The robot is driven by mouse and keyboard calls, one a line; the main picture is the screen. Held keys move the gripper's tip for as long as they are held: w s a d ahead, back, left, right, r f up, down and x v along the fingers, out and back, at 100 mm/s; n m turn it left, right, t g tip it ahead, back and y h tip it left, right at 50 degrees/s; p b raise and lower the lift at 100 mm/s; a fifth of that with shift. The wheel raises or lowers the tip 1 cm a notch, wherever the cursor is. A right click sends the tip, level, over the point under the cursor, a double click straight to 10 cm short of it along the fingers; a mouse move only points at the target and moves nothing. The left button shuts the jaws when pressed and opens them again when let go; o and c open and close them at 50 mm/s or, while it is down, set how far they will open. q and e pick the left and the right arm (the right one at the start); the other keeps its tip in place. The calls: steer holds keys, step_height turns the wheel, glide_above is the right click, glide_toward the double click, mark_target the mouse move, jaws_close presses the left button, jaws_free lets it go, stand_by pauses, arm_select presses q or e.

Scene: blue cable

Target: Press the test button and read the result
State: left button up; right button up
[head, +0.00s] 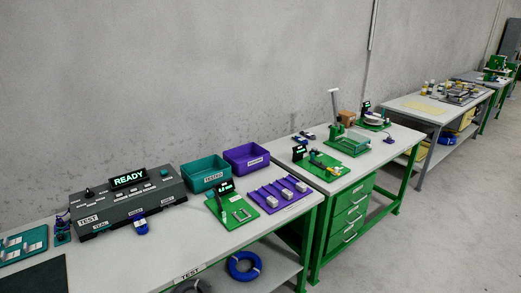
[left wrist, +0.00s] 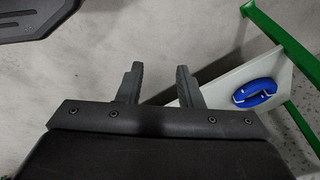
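The dark test box (head: 112,217) stands on the left bench in the head view, and its display (head: 129,177) reads READY in green letters. A TEST label (head: 88,220) is on its front left. Small controls sit on its top, including a greenish button-like spot (head: 164,173) at the right; I cannot tell which is the test button. My right gripper is in neither view.
A teal bin (head: 208,181) and a purple bin (head: 246,166) stand behind a green fixture (head: 232,213) and a purple rack (head: 274,202). A blue coil (head: 244,265) lies on the lower shelf, likely the one in the left wrist view (left wrist: 255,93). Floor is clear at right.

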arm_select(q)
steer(key=s+d+f+n+g, duration=0.1)
steer(key=s+d+g, duration=0.1)
steer(key=s, duration=0.5)
steer(key=shift+d+f+n+h, duration=0.2)
steer(key=shift+d+n+h, duration=0.1)
steer(key=shift+d, duration=0.05)
